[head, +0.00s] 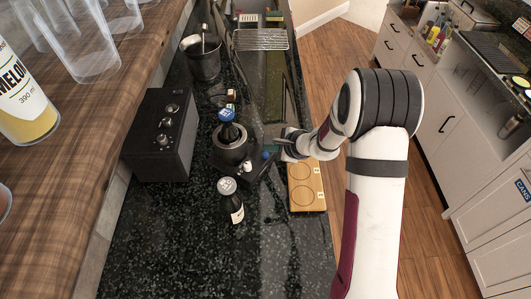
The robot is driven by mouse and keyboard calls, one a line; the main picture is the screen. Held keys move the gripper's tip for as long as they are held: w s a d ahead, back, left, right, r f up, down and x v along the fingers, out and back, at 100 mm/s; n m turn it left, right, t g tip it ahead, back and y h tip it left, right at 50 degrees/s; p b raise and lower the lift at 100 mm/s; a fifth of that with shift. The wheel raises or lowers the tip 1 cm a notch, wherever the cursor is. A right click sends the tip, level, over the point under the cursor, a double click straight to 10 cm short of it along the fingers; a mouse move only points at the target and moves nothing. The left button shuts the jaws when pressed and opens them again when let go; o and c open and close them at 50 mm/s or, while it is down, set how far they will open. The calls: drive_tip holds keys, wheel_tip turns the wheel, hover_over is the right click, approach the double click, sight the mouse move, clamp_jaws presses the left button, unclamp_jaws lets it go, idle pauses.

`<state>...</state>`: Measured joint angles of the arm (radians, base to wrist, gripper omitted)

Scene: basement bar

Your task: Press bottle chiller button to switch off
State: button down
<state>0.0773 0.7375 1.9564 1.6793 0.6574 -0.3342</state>
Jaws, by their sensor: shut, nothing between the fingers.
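The bottle chiller (236,154) is a dark round cup on the black speckled counter, with a blue-capped bottle (229,126) standing in it. A dark base block (258,171) sits at its right front. It carries a small blue knob-like spot (265,155) and a small pale one (246,167); I cannot tell for sure which is the button. My gripper (284,149) is shut and empty just right of the base, low over the counter. Its fingertips are small and partly hidden by my wrist, and I cannot tell whether they touch the base.
A dark bottle with a pale cap (231,203) stands in front of the chiller. A black box with knobs (162,134) is at its left. A wooden board with round recesses (306,186) lies to the right. A metal bucket (203,58) and a sink are behind. The front counter is clear.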

sight(269, 158)
drive_tip(key=shift+r, duration=2.45)
drive_tip(key=s+a+r+n+g+y, duration=0.1)
drive_tip(key=s+a+r+n+g, duration=0.1)
drive_tip(key=s+r+n, duration=0.5)
drive_tip(key=s+a+r+n+g, duration=0.2)
drive_tip(key=s+r, duration=0.2)
drive_tip(key=s, duration=0.7)
drive_tip(key=s+d+n+g+h, duration=0.1)
drive_tip(key=s+d, duration=0.3)
drive_tip(key=s, duration=0.5)
drive_tip(key=s+d+n+g+h, duration=0.2)
drive_tip(key=s+d+n+h, duration=0.1)
drive_tip(key=s, duration=0.6)
drive_tip(key=shift+s+d+f+h, duration=0.2)
drive_tip(key=shift+d+f+h, duration=0.15)
drive_tip(key=shift+d+h, duration=0.35)
